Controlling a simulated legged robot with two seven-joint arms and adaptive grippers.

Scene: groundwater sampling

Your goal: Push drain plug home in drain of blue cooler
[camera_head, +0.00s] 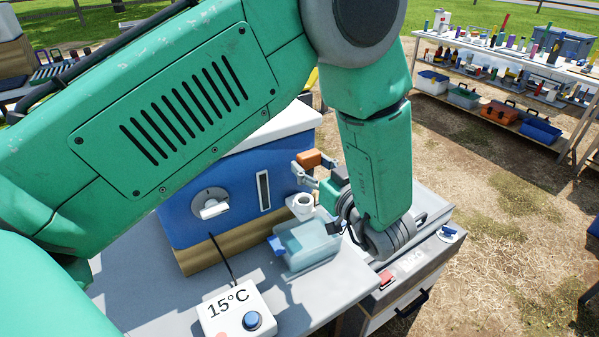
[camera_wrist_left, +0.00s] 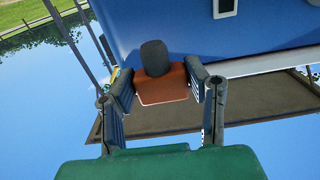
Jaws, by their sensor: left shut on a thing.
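The blue cooler (camera_head: 181,218) with a white lid stands on the grey bench top, partly hidden behind my left arm. My left gripper (camera_head: 312,166) is at the cooler's right end, shut on the drain plug (camera_head: 308,158). The plug has an orange-brown block and, in the left wrist view, a dark grey round stem (camera_wrist_left: 155,58). There the block (camera_wrist_left: 162,88) sits between both fingers, and the stem points toward the blue cooler wall (camera_wrist_left: 260,25). The drain is hidden, and I cannot tell whether the stem touches or enters it. My right gripper is not in view.
A clear blue-tinted container (camera_head: 308,246) and a small white cup (camera_head: 302,205) stand close below the gripper. A white box reading 15°C (camera_head: 238,312) is at the front, with a cable to the cooler. Shelves of bottles (camera_head: 500,60) stand far right.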

